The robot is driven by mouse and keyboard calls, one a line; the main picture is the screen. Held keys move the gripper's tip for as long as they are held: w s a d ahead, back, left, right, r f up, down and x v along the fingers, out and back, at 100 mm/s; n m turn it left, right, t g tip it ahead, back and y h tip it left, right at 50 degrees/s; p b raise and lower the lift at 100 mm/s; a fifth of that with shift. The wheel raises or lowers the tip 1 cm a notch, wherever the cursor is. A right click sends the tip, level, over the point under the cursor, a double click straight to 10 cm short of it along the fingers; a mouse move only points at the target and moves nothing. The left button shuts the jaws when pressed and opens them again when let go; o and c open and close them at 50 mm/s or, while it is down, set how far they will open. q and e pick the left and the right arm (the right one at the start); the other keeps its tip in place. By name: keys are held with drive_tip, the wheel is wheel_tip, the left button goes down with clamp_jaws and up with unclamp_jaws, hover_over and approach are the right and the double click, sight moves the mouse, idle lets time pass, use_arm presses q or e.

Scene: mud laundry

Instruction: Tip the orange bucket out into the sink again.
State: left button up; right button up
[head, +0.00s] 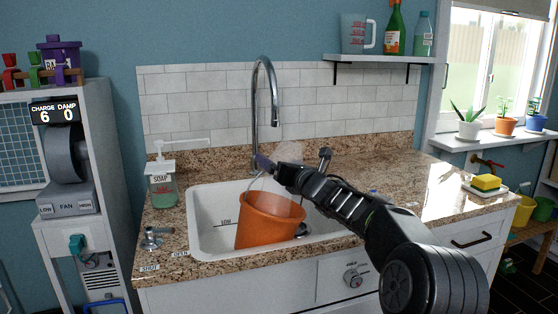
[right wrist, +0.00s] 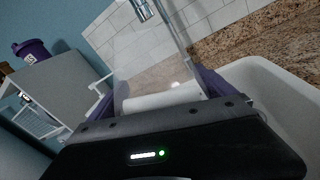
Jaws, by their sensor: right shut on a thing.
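The orange bucket (head: 268,222) is in the white sink (head: 205,232), below the tall curved faucet (head: 257,95). It looks slightly tilted, and its thin handle rises toward my right gripper (head: 264,164). In the right wrist view, the purple fingers of the right gripper (right wrist: 163,98) are closed around a white cylindrical grip (right wrist: 160,101), which appears to be the bucket's handle. The bucket's body is not clear in that view. A pale, see-through patch shows at the bucket's upper right, so its contents cannot be told. My left gripper is out of view.
A soap dispenser (head: 162,178) stands left of the sink, and a drain lever (head: 151,240) sits at the front left. A yellow sponge (head: 486,183) lies on a dish at the right. Granite counter (head: 385,168) right of the sink is mostly clear.

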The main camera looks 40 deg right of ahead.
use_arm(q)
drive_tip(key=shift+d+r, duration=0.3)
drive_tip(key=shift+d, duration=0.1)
use_arm(e)
drive_tip(key=shift+s+d+m, duration=0.1)
drive_tip(key=shift+d+m, duration=0.2)
drive_tip(key=shift+d, duration=0.15)
